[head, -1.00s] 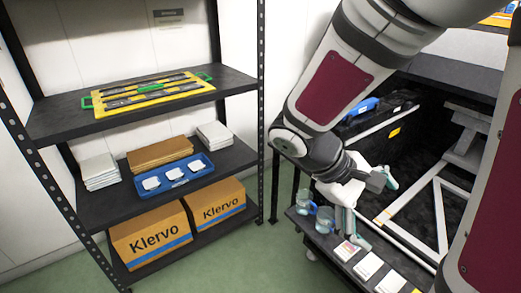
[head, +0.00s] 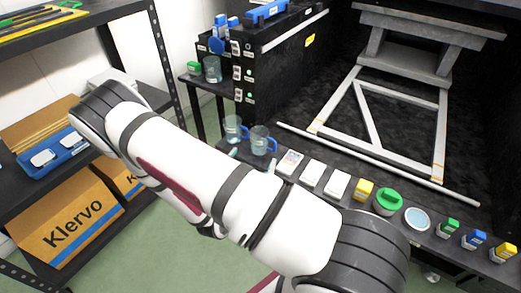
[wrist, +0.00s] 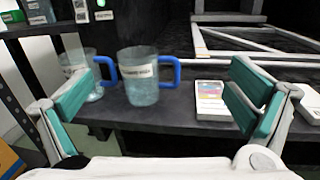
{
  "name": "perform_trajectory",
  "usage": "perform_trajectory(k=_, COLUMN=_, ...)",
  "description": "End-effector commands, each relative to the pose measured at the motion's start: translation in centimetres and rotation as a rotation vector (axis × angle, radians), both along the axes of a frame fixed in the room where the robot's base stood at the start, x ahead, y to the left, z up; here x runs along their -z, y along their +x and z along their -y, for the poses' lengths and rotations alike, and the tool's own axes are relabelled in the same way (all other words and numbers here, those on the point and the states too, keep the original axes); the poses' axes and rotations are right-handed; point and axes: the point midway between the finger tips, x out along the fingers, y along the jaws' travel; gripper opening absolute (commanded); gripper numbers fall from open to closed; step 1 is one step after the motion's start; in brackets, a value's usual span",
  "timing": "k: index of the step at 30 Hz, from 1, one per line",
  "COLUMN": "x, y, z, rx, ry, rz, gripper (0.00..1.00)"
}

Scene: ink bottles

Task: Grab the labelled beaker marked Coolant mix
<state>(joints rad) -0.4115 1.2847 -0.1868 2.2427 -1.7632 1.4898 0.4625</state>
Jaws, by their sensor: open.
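Two clear beakers with blue handles stand on the black bench edge. The right beaker (wrist: 142,78) has a white label with dark print that is too blurred to read surely; it also shows in the head view (head: 260,141). The left beaker (wrist: 88,68) is close beside it, partly behind my left finger, and shows in the head view (head: 233,129). My gripper (wrist: 162,98) is open and empty, its teal-padded fingers wide apart. The right beaker stands beyond the gap between them, left of centre. In the head view my arm hides most of the gripper.
A white box with a coloured label (wrist: 210,99) stands right of the beakers, near my right finger. Another clear vessel (head: 212,69) stands farther back. A green-lidded container (head: 388,201) and small bottles line the bench edge. A shelf (head: 82,27) rises at left.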

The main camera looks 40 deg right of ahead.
Motion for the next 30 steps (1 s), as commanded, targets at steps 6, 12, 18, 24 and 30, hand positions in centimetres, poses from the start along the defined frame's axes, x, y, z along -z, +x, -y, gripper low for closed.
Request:
perform_trajectory(k=6, x=5.8, y=0.3, z=-0.9, rx=-0.136, ry=-0.028, rz=-0.089, gripper=0.99)
perform_trajectory(k=12, x=6.5, y=1.5, z=0.4, rx=-0.157, ry=-0.029, rz=-0.098, gripper=0.99)
perform_trajectory(k=18, x=6.5, y=3.8, z=3.5, rx=-0.154, ry=-0.030, rz=-0.097, gripper=0.99)
perform_trajectory(k=24, x=6.5, y=5.3, z=5.4, rx=-0.155, ry=-0.028, rz=-0.098, gripper=0.99)
perform_trajectory(k=30, x=6.4, y=6.0, z=6.5, rx=-0.154, ry=-0.030, rz=-0.097, gripper=0.99)
